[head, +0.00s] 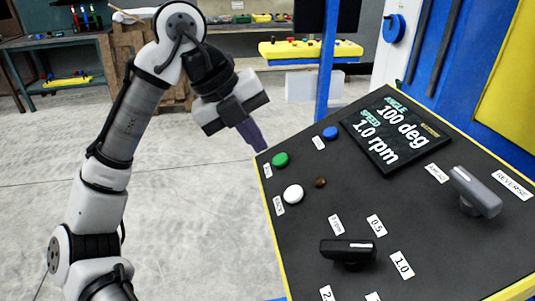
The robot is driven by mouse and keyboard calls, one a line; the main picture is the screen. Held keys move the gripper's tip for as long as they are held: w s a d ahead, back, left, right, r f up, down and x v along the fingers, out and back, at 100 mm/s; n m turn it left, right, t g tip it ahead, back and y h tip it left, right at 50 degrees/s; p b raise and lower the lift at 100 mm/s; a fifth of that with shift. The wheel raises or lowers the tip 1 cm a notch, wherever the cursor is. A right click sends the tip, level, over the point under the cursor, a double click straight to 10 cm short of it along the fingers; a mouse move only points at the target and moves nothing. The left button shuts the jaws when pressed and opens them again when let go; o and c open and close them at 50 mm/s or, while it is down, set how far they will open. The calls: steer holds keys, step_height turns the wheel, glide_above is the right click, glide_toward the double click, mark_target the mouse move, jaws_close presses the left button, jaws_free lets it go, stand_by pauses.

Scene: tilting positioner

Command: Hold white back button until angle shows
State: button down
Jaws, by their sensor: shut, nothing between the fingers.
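The white back button (293,194) sits near the left edge of the tilted dark control panel (300,245), with a small label below it. A green button (280,159) is just above it and a small brown knob (320,182) is to its right. The angle display (395,133) reads 100 deg and 1.0 rpm. My gripper (257,146) is shut and empty, pointing down near the panel's upper left edge. It appears above and left of the green button, apart from the white button. Its exact height over the panel cannot be told.
A blue button (330,133), a black selector knob (348,250) and a grey lever switch (475,190) also stand on the panel. A blue post (327,65) rises behind it. A yellow control box (310,49) is further back. Open floor lies left of the panel.

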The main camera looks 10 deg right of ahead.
mark_target(293, 194)
steer(key=p+x, duration=0.1)
steer(key=x, duration=1.1)
steer(key=shift+d+f+p, duration=0.25)
steer(key=shift+f+p, duration=0.05)
steer(key=shift+f, duration=0.05)
steer(key=shift+b+x, duration=0.55)
steer(key=shift+x, duration=0.2)
steer(key=shift+s+f, duration=0.15)
steer(key=shift+s, duration=0.05)
steer(key=shift+d+f, duration=0.1)
stand_by(5.4)
